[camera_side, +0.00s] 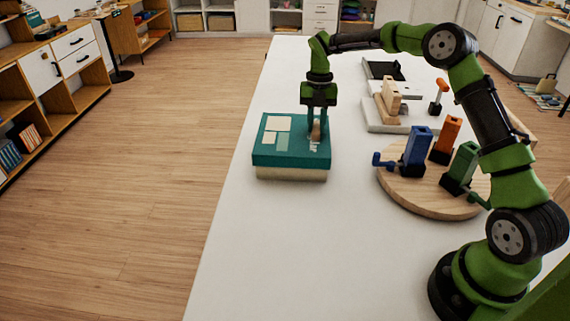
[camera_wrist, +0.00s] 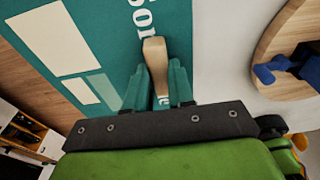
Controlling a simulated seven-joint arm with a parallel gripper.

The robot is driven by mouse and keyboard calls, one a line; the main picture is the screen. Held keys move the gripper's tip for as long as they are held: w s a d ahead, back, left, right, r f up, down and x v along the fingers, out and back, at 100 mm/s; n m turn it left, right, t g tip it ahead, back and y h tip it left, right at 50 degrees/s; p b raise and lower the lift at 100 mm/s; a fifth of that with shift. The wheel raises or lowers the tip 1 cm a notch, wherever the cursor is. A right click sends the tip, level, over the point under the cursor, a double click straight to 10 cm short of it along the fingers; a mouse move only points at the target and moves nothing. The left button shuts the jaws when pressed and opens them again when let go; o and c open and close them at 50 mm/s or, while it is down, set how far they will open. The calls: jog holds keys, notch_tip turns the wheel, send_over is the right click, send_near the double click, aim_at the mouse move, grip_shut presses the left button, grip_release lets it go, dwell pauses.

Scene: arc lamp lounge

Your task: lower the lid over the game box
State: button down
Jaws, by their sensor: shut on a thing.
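The game box (camera_side: 290,174) is a pale box on the white table, left of the arm. Its teal lid (camera_side: 268,156), with cream and light green panels, sits over the top of the box, and a pale band of box shows below it. The lid also fills much of the wrist view (camera_wrist: 112,25). A wooden knob (camera_wrist: 155,58) stands on the lid. My gripper (camera_side: 315,130) points down at the lid and is shut on this knob, its teal fingers on both sides in the wrist view (camera_wrist: 160,90). Whether the lid rests fully on the box, I cannot tell.
A round wooden board (camera_side: 415,190) with blue, orange and green clamp-like pieces stands to the right. Behind it are a pale tray (camera_side: 385,118) with wooden blocks and a dark open tray (camera_side: 384,70). The table left and front of the box is clear.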

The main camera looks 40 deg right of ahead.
jog(key=shift+f, duration=1.55)
jog(key=c, duration=0.9)
grip_release()
jog(key=r, duration=0.8)
jog(key=w+d+r, duration=0.1)
jog(key=r, duration=0.3)
